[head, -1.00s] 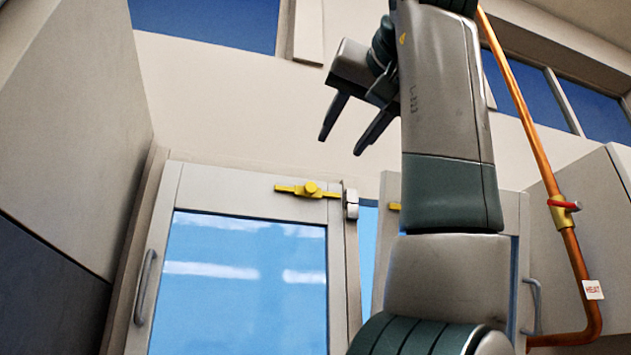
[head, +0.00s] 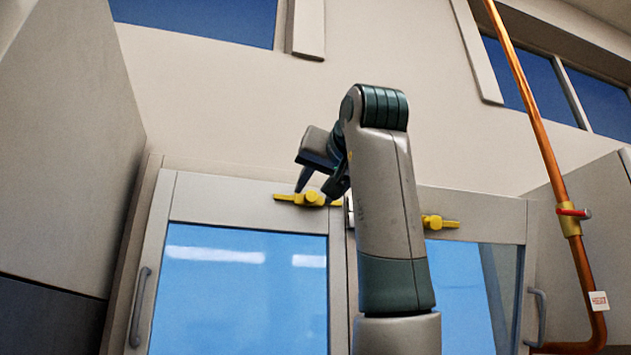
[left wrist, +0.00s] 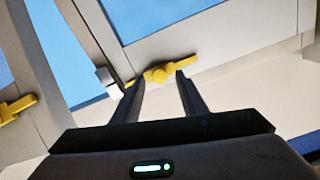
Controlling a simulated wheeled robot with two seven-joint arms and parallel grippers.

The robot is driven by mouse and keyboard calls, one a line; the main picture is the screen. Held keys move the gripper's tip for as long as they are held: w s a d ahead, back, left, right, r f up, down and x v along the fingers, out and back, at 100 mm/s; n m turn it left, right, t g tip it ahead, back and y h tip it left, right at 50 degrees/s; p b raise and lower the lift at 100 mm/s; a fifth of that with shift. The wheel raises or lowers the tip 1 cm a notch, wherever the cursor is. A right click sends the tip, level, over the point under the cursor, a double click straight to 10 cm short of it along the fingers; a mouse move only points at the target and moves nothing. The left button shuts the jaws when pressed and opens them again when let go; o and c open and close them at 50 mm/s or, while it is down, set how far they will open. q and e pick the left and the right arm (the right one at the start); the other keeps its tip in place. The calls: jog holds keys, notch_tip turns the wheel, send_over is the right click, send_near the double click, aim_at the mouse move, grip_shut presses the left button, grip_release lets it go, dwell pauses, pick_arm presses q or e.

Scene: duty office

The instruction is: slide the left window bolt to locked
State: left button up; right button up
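The left window bolt (head: 312,199) is a yellow bar with a round knob on the top rail of the left window (head: 240,207). In the left wrist view the bolt (left wrist: 158,74) appears beyond my fingertips, its knob between them. My left gripper (head: 318,190) is open at the bolt, with one finger to each side of the knob; it also shows in the left wrist view (left wrist: 157,82). I cannot tell whether either finger touches the knob. A white keeper (left wrist: 109,82) sits by one end of the bar. My right gripper is out of view.
A second yellow bolt (head: 440,222) is on the right window. A copper pipe (head: 541,140) with a red-handled valve (head: 573,212) runs down the right side. A grey cabinet side (head: 65,150) stands at the left. My arm hides part of the right window.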

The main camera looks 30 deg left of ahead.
pick_arm(q)
jog(key=shift+w+a, duration=0.5)
jog(key=shift+a, duration=0.05)
